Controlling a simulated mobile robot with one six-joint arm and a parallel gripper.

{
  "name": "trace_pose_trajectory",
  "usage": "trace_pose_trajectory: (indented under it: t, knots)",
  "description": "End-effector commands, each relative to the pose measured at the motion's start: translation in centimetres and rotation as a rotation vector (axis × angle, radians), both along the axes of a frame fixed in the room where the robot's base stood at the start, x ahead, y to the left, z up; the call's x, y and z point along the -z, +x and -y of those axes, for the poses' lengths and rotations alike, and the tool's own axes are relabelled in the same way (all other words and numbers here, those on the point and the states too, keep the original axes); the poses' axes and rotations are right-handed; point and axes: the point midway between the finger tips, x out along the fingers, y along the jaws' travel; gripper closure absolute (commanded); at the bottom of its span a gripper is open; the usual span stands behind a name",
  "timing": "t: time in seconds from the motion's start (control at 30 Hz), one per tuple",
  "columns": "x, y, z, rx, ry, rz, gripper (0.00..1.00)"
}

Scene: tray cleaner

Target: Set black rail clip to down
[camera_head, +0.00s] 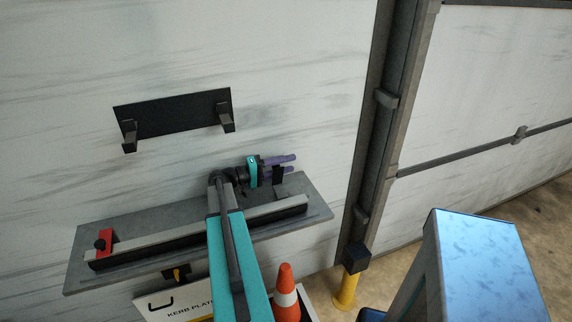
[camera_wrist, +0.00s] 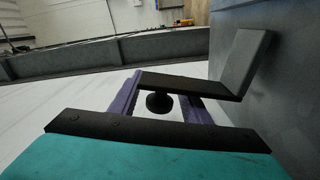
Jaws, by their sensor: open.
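The black rail clip (camera_head: 278,176) stands up at the right end of the rail on the grey tray (camera_head: 210,218). In the wrist view the clip is a dark bar (camera_wrist: 195,86) with a round black knob (camera_wrist: 160,103) on it. My gripper (camera_head: 287,164) has purple fingers and is open at the clip. In the wrist view the fingers of my gripper (camera_wrist: 160,98) lie on either side of the knob. Whether they touch it I cannot tell. The bar hides part of the fingertips.
A red clip (camera_head: 105,241) with a black knob sits at the rail's left end. A black wall bracket (camera_head: 172,112) with two hooks hangs above. Below are an orange cone (camera_head: 286,295), a kerb plate box (camera_head: 190,303) and a yellow post (camera_head: 346,291).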

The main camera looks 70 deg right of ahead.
Motion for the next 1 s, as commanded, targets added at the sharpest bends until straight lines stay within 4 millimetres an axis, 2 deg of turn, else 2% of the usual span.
trace_pose_trajectory:
  t: [0.13,0.17,0.4,1.0]
  knots:
    - [0.01,0.00,-0.01,0.000,0.000,0.000,0.57]
    - [0.00,-0.01,-0.01,0.000,0.000,0.000,0.60]
    - [0.01,-0.01,-0.01,0.001,0.000,0.000,1.00]
    - [0.03,-0.14,-0.47,0.001,-0.038,0.031,1.00]
